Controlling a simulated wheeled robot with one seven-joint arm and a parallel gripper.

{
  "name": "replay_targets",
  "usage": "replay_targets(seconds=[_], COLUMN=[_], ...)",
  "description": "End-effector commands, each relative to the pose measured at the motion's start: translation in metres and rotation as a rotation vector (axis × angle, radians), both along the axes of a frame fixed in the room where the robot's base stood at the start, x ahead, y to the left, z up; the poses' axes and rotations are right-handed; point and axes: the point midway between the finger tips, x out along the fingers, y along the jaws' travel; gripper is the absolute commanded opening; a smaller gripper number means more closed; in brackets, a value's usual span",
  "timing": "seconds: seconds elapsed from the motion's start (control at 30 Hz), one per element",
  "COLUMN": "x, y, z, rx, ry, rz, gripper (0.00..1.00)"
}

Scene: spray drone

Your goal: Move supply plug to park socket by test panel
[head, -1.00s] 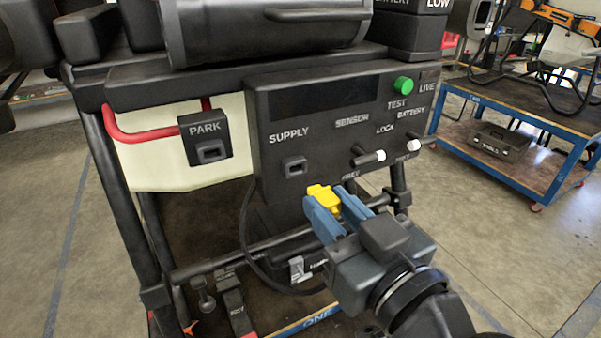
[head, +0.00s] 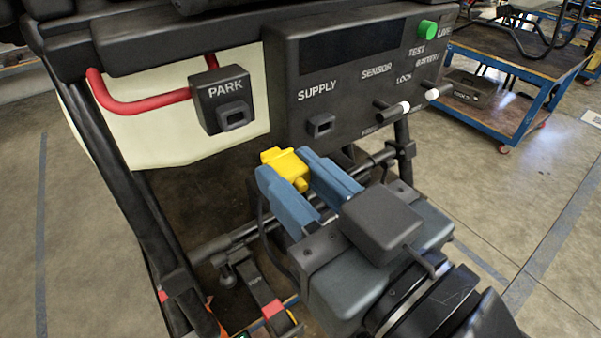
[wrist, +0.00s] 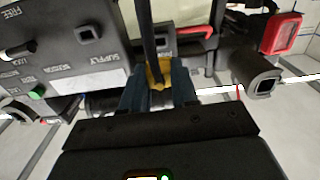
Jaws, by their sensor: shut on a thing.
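The yellow supply plug (head: 286,167) is held between the blue fingers of my gripper (head: 298,182), below and in front of the panel. In the wrist view the plug (wrist: 159,74) shows between the fingers, with a dark cable running from it. The supply socket (head: 320,125) on the dark test panel (head: 345,75) is empty. The park socket (head: 235,116), in a small black box labelled PARK, is empty and lies up and left of the plug. The plug is apart from both sockets.
A red pipe (head: 140,106) runs into the top and side of the PARK box in front of a pale tank (head: 145,140). Two white-tipped levers (head: 404,107) and a green button (head: 428,29) sit on the panel. Frame bars (head: 120,180) stand at the left.

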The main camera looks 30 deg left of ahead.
Motion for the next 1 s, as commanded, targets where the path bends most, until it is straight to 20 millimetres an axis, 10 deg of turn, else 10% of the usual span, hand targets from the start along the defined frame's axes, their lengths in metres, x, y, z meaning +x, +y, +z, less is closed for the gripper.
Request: replay_targets(seconds=[1.0], x=[0.022], y=[0.053], z=[0.000], rx=[0.002], ry=[0.002], rz=[0.000], gripper=[0.00])
